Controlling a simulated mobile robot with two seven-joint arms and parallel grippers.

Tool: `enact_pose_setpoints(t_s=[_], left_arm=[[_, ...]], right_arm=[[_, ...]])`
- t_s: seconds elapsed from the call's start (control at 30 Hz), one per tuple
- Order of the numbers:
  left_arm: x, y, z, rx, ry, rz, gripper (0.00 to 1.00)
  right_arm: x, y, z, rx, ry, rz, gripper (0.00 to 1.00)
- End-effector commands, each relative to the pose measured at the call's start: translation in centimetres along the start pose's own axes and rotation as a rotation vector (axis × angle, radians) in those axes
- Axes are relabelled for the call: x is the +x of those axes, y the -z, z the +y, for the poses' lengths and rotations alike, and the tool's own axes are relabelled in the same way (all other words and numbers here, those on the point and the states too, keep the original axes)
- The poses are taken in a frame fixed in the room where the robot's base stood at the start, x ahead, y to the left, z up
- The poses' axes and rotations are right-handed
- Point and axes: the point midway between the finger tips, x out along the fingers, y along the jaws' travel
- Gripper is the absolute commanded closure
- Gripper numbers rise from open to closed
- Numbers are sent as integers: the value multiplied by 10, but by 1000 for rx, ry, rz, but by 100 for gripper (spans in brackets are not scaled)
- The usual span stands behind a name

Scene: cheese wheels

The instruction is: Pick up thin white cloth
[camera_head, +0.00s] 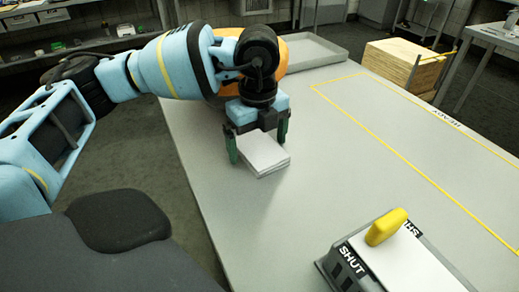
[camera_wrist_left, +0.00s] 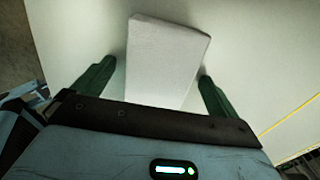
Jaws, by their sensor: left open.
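The thin white cloth (camera_head: 265,157) lies as a flat folded stack on the grey table, near its left edge. My left gripper (camera_head: 258,152) is open above it, pointing down, with its dark green fingers on either side of the stack. The left wrist view shows the cloth (camera_wrist_left: 166,60) between the two fingers (camera_wrist_left: 157,72), with a gap on the left and the right finger close to its edge. I cannot tell whether that finger touches it. My right gripper is not in view.
An orange round thing (camera_head: 299,52) stands behind my left arm, partly hidden. A shallow grey tray (camera_head: 322,46) is at the back. A box marked SHUT with a yellow handle (camera_head: 386,227) sits at the front right. The yellow-outlined area at right is clear.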

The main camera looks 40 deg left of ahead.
Motion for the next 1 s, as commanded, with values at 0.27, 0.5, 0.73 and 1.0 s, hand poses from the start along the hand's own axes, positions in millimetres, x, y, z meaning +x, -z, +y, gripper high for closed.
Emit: enact_pose_setpoints(t_s=[0.27, 0.5, 0.73, 1.0], left_arm=[[0, 0, 0, 0, -1, 0, 32], [0, 0, 0, 0, -1, 0, 50], [-3, 0, 0, 0, 0, 0, 50], [-29, 0, -1, 1, 2, 0, 50]], right_arm=[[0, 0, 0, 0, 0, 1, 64], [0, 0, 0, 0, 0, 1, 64], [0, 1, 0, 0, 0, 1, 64], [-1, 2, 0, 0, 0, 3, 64]])
